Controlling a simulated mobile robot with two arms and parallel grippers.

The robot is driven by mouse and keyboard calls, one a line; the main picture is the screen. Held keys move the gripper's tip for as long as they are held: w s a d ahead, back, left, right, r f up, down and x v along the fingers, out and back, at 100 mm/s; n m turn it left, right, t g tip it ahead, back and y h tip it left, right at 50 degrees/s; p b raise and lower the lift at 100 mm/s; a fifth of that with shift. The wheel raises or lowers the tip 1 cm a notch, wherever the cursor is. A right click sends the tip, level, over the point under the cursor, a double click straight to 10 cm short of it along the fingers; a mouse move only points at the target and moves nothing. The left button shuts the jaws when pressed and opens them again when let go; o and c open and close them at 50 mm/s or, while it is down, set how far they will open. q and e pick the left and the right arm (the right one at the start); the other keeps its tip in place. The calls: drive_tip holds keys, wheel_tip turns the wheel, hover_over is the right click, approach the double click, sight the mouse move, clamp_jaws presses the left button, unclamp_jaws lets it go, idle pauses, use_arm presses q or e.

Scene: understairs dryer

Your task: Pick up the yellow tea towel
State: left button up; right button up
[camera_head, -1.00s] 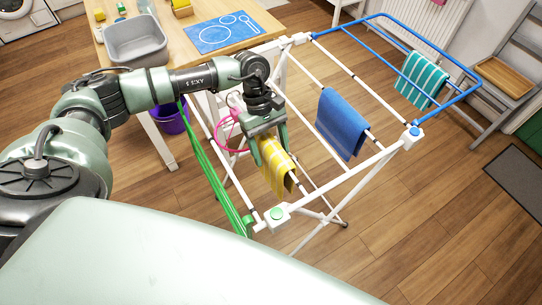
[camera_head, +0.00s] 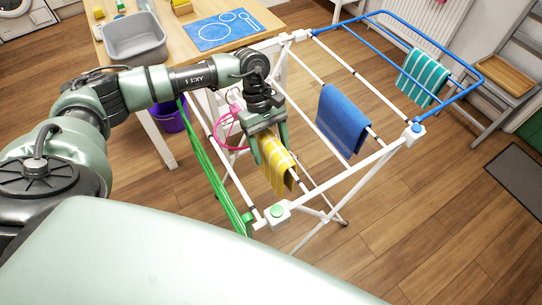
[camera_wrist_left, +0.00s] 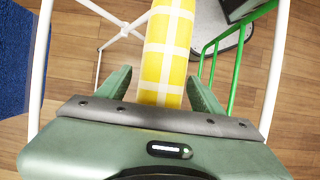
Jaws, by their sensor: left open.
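The yellow tea towel (camera_head: 277,166) with white checks hangs over a rail of the white drying rack (camera_head: 365,170). In the left wrist view the towel (camera_wrist_left: 167,50) runs up the middle between the fingers. My left gripper (camera_head: 271,158) is open around the upper part of the towel. Its two fingers (camera_wrist_left: 160,88) stand apart on either side, with small gaps showing beside the cloth. The rail under the towel is mostly hidden by the gripper and cloth. My right gripper is not in view.
A blue towel (camera_head: 344,121) hangs on the rack to the right, and a teal striped towel (camera_head: 422,78) hangs on its blue wing. A wooden table (camera_head: 170,30) with a grey basin (camera_head: 136,39) stands behind. A purple bucket (camera_head: 170,118) is under it. Green rails fold down on the rack's left.

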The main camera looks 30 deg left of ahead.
use_arm(q)
clamp_jaws()
idle(0.3)
drive_tip(key=shift+r+p, duration=0.35)
drive_tip(key=shift+p, duration=0.3)
drive_tip(key=shift+w+r, duration=0.1)
drive_tip(key=shift+r, duration=0.15)
wheel_tip(320, 180, up, 19)
drive_tip(key=b, duration=0.4)
drive_tip(key=shift+r, duration=0.15)
